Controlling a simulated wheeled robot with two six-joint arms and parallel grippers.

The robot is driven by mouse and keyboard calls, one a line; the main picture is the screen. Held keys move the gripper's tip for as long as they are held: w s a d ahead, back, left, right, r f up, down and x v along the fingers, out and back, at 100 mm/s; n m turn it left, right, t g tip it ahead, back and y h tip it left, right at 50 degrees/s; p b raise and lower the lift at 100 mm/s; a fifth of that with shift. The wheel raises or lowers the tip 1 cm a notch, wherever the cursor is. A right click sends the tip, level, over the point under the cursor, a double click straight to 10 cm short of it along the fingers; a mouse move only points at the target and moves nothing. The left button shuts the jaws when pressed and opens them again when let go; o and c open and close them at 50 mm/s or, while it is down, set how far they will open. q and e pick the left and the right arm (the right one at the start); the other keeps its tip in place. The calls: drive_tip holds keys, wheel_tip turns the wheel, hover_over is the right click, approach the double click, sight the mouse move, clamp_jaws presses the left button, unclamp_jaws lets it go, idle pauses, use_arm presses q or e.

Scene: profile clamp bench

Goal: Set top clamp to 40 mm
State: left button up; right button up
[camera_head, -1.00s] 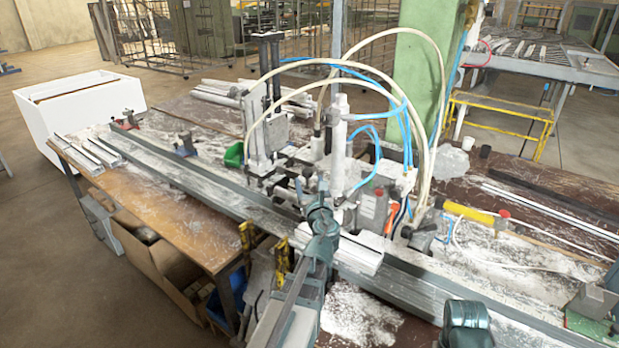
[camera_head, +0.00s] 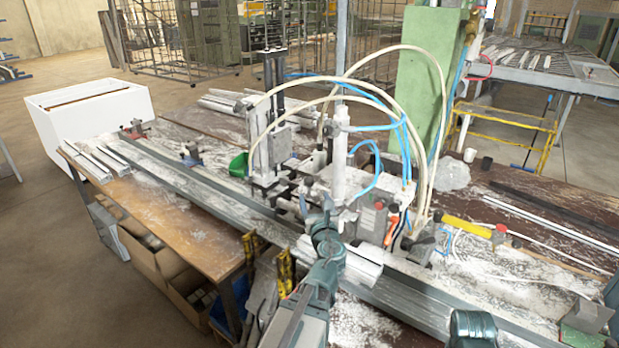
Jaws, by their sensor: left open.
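The clamp unit stands mid-bench, with a white upright cylinder (camera_head: 340,160) and a dark grey vertical slide (camera_head: 270,120) left of it. I cannot tell for sure which part is the top clamp, and no millimetre setting is readable. My left gripper (camera_head: 316,205) is open in front of the clamp unit's lower part, its fingers pointing up and away, with nothing visible between them. I cannot tell whether it touches the unit. Of my right arm only a teal part shows at the bottom right; its gripper is out of view.
A long grey profile rail (camera_head: 205,185) runs diagonally across the bench. White profile pieces (camera_head: 362,262) lie just right of my left wrist. Blue and cream hoses (camera_head: 432,100) arch over the unit. A yellow-handled tool (camera_head: 465,225) lies to the right. A green pillar (camera_head: 425,65) stands behind.

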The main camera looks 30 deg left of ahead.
use_arm(q)
drive_tip(key=x, duration=1.4)
drive_tip(key=shift+d, duration=0.1)
drive_tip(key=shift+c, duration=0.3)
drive_tip(key=c, duration=1)
drive_tip(key=shift+w+f, duration=0.1)
clamp_jaws()
